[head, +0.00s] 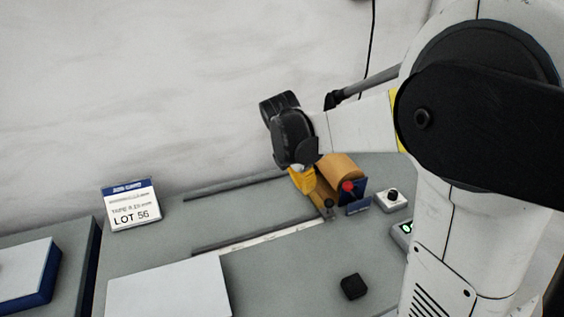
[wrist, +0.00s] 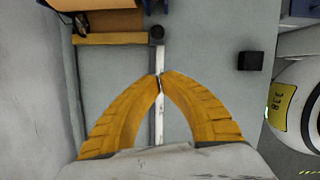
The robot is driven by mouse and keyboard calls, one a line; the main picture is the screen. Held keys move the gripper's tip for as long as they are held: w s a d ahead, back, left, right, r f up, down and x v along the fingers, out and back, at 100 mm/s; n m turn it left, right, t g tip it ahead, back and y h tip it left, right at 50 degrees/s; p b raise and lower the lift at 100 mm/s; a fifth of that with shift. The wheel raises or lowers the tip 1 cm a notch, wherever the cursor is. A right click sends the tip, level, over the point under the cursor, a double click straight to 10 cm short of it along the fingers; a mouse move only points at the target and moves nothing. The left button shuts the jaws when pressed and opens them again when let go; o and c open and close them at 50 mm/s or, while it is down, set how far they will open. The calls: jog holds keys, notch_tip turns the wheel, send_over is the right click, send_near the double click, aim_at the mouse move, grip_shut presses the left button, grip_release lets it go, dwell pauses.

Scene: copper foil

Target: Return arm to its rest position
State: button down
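My arm (head: 350,125) reaches out over the grey bench from the right in the head view. A pale strip (wrist: 159,120) on the bench runs beneath the fingertips. In the head view the fingertips overlap the fixture by the roll, so I cannot tell how high above it they are.
A red knob (head: 347,187), a white button box (head: 391,199) and a black block (head: 353,286) are near the roll. Dark rails (head: 235,186) cross the bench. A LOT 56 card (head: 131,206) and a pale plate (head: 168,291) are at left. The wall is behind.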

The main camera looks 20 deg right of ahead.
jog(key=s+a+r+m+t+y, duration=0.1)
jog(key=s+a+r+m+t, duration=0.1)
jog(key=s+m, duration=0.6)
jog(key=s+a+r+m+t+y, duration=0.2)
jog(key=s+a+m, duration=0.5)
jog(key=m, duration=0.5)
jog(key=s+r+t, duration=0.1)
jog(key=t, duration=0.1)
jog(key=shift+s+a+r+t, duration=0.15)
jog(key=shift+a+r+t, duration=0.05)
jog(key=shift+r+t, duration=0.1)
